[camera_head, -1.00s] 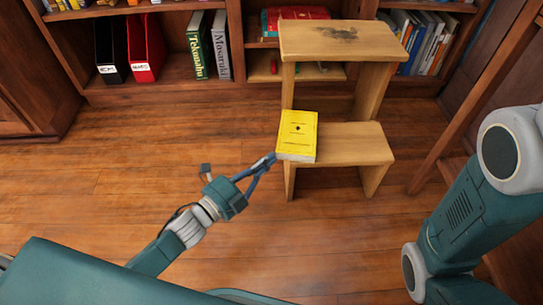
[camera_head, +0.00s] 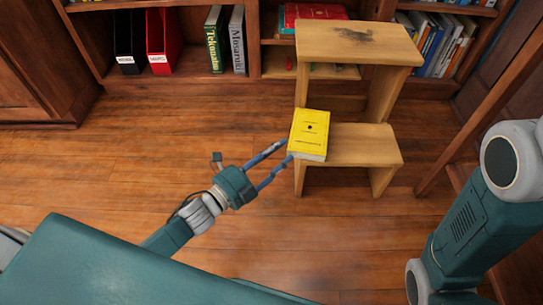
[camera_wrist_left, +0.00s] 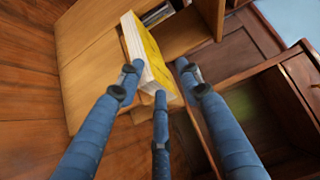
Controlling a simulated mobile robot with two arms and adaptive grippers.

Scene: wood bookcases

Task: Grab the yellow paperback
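The yellow paperback (camera_head: 310,132) lies flat on the lower step of the wooden step stool (camera_head: 365,147), at its left end. In the left wrist view the yellow paperback (camera_wrist_left: 147,55) shows its yellow cover and pale page edges, just ahead of the fingers. My left gripper (camera_head: 288,152) is open, with its fingertips close to the book's near left corner. In the left wrist view the left gripper (camera_wrist_left: 158,78) has its blue fingers spread around the near end of the book. I cannot tell whether they touch it. My right gripper is not in view.
Bookcases (camera_head: 180,80) line the back, holding a black file box (camera_head: 130,42), a red file box (camera_head: 160,42) and several books. The stool's top step (camera_head: 355,42) rises behind the paperback. A wooden ladder-like frame (camera_head: 490,100) stands at the right. The floor (camera_head: 120,170) at left is clear.

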